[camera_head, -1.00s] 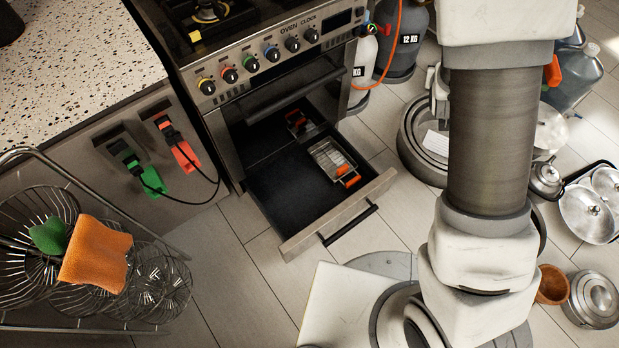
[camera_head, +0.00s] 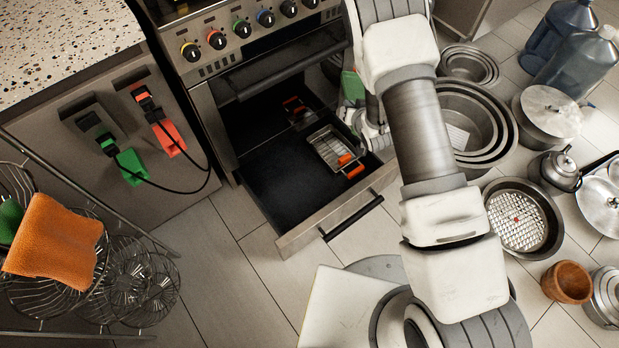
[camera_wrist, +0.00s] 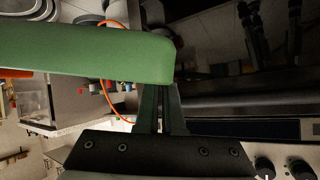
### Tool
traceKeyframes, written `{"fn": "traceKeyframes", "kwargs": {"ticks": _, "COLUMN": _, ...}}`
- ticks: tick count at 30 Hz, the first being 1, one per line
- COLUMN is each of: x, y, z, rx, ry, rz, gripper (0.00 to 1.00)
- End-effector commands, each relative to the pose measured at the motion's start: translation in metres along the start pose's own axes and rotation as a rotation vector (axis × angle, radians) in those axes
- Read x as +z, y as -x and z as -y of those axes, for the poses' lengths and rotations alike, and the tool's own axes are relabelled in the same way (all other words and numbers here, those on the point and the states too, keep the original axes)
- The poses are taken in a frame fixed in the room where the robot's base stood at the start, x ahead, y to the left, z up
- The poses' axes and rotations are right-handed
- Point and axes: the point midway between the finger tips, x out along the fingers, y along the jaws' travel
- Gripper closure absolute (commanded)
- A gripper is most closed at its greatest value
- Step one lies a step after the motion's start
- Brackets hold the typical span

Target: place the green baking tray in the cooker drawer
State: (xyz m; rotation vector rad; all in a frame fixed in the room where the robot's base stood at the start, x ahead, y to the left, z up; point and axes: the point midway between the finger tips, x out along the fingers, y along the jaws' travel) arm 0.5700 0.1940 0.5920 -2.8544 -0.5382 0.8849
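The green baking tray (camera_head: 352,87) shows as a small green patch beside my wrist, right of the cooker's oven door; the arm hides most of it. In the wrist view it is a broad green slab (camera_wrist: 85,55) across the fingertips. My gripper (camera_wrist: 160,90) appears shut on its edge, with the fingers close together. The cooker drawer (camera_head: 285,190) is pulled out, below and left of my gripper. In it lie a wire-and-metal tray with orange handles (camera_head: 328,146) and, farther back, another orange-handled item (camera_head: 296,106).
The drawer's left and front floor area is bare. The oven door (camera_head: 285,65) is above the drawer. Nested round pans (camera_head: 505,150), a perforated pan (camera_head: 490,215), a kettle (camera_head: 560,170) and a wooden bowl (camera_head: 567,282) stand on the right. A wire rack (camera_head: 140,290) is at left.

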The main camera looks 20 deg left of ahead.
Motion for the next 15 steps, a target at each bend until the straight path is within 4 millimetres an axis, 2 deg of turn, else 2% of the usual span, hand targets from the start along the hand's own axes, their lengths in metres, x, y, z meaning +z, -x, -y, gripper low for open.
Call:
{"fn": "traceKeyframes", "kwargs": {"ticks": 1, "x": 0.016, "y": -0.011, "z": 0.011, "rx": -0.048, "ry": 0.009, "rz": 0.015, "gripper": 1.0}}
{"fn": "traceKeyframes", "kwargs": {"ticks": 6, "x": 0.07, "y": -0.038, "z": 0.052, "rx": -0.211, "ry": 0.037, "rz": 0.069, "gripper": 1.0}}
{"fn": "traceKeyframes", "kwargs": {"ticks": 15, "x": 0.173, "y": -0.059, "z": 0.116, "rx": -0.473, "ry": 0.078, "rz": 0.179, "gripper": 1.0}}
